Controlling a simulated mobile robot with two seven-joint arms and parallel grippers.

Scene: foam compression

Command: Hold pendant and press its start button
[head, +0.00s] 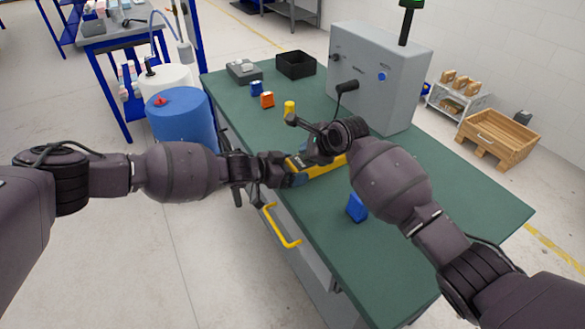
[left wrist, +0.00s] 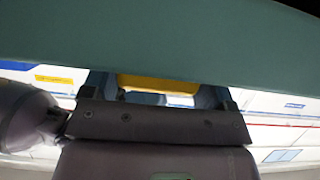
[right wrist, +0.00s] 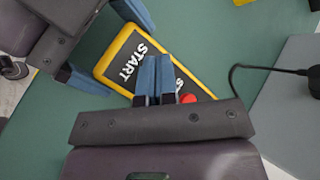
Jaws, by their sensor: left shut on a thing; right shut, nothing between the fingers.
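The pendant (head: 328,168) is a yellow-edged slab with a dark face over the green table. In the right wrist view the pendant (right wrist: 122,62) shows large white START lettering and a red button (right wrist: 188,98) beside my right fingers. My left gripper (head: 297,178) is shut on the pendant's near left end; in the left wrist view a yellow strip of the pendant (left wrist: 158,84) shows between its fingers. My right gripper (right wrist: 155,62) is shut and empty, its blue fingertips over the pendant's face. They hide part of the face; I cannot tell whether they touch it.
A grey machine (head: 376,75) stands on the green table (head: 440,200), with a black cable near the pendant. A blue block (head: 357,208) lies in front. Small orange (head: 267,100) and yellow (head: 289,107) pieces and a black bin (head: 296,64) sit behind. The table's right part is clear.

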